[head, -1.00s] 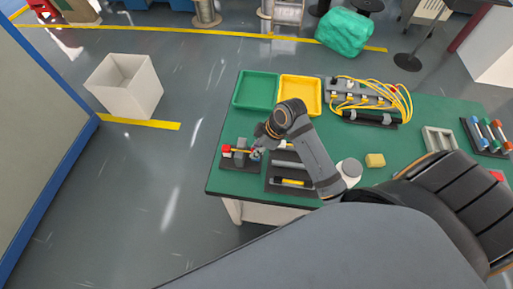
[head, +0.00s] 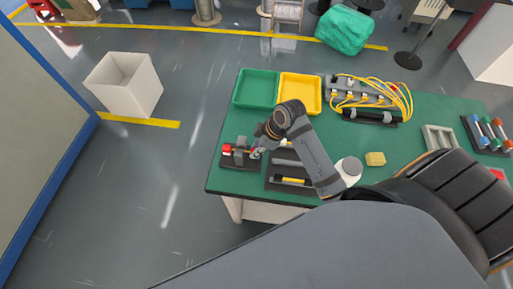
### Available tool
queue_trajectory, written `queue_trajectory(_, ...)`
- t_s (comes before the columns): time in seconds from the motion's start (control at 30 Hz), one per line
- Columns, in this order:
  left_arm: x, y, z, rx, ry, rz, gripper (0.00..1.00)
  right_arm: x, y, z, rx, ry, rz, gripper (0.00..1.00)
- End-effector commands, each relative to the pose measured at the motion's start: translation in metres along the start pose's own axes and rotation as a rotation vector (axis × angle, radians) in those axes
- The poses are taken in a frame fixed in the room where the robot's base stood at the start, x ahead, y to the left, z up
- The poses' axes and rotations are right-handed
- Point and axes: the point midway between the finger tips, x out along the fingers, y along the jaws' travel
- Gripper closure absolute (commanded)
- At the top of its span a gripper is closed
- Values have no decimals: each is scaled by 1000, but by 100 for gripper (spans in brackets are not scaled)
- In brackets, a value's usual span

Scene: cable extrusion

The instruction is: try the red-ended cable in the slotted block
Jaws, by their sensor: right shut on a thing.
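The red end of the red-ended cable (head: 227,148) shows at the left edge of the green table. My right gripper (head: 256,154) is shut on the cable just right of the slotted block. The small grey slotted block (head: 240,144) stands on a dark base, between the red end and my gripper. The cable lies at the block, but how deep it sits in the slot is too small to tell. My gripper's fingers are partly hidden by its wrist. My left gripper is not in view.
Beside the block, a dark rack (head: 275,184) holds a black and yellow piece (head: 291,180). A green tray (head: 239,104) and a yellow tray (head: 317,109) stand behind. Yellow cables (head: 404,96) loop around a holder at the back. A yellow block (head: 375,159) lies right of my arm.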

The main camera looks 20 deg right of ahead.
Motion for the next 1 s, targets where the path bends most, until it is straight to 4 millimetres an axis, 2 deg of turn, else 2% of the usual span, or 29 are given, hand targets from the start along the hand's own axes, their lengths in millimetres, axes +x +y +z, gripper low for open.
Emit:
queue_trajectory(0.43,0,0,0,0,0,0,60,2,0,1,0,0,0,100)
queue_trajectory(0.47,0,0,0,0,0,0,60,2,0,1,0,0,0,76)
queue_trajectory(0.63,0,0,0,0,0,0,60,2,0,1,0,0,-1,54)
queue_trajectory(0.9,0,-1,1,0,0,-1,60,2,0,1,0,0,-1,54)
queue_trajectory(1.0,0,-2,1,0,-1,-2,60,-4,0,1,-1,0,1,54)
